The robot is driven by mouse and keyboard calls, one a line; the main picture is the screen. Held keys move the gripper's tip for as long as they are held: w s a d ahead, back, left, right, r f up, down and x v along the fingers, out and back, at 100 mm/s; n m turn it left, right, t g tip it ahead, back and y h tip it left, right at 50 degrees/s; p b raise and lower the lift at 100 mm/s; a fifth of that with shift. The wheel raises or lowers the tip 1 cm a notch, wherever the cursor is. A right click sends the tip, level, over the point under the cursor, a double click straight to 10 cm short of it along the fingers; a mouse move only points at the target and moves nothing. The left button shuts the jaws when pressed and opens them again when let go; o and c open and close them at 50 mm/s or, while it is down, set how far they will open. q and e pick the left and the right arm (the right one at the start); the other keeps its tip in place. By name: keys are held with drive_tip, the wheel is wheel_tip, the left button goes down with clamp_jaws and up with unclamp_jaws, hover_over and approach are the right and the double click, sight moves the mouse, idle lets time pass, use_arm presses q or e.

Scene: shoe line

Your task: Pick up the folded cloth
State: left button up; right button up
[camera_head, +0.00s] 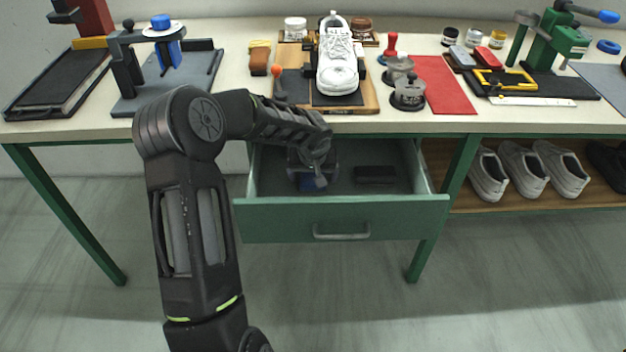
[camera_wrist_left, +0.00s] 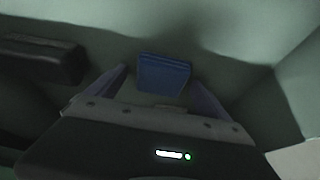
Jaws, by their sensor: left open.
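The folded cloth (camera_wrist_left: 163,75) is a small dark blue block on the floor of the open drawer. In the left wrist view it lies just beyond and between the two fingers. In the head view only a bit of blue (camera_head: 308,184) shows beneath my gripper. My left gripper (camera_wrist_left: 160,84) is open and reaches down into the drawer; it also shows in the head view (camera_head: 312,180). I cannot tell whether the fingers touch the cloth. My right gripper is in neither view.
The green drawer (camera_head: 270,220) is pulled out under the bench. A dark block (camera_head: 375,174) lies in it, also seen in the wrist view (camera_wrist_left: 42,60). A white shoe (camera_head: 337,62) and tools stand on the bench (camera_head: 225,127) above. Drawer walls are close around my gripper.

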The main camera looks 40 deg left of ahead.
use_arm(q)
drive_tip(key=c, duration=1.4)
drive_tip(key=shift+r, duration=0.15)
drive_tip(key=shift+r, duration=0.55)
drive_tip(key=s+d, duration=0.1)
drive_tip(key=s, duration=0.1)
drive_tip(key=s+d+b, duration=0.1)
drive_tip(key=s+d, duration=0.1)
drive_tip(key=s+d+b, duration=0.1)
drive_tip(key=s, duration=0.1)
drive_tip(key=shift+s+d+f, duration=0.2)
drive_tip(key=shift+s+d, duration=0.15)
drive_tip(key=shift+s, duration=0.05)
wheel_tip(320, 180, up, 14)
drive_tip(key=p, duration=0.2)
drive_tip(key=shift+w+p, duration=0.1)
drive_tip(key=shift+p, duration=0.2)
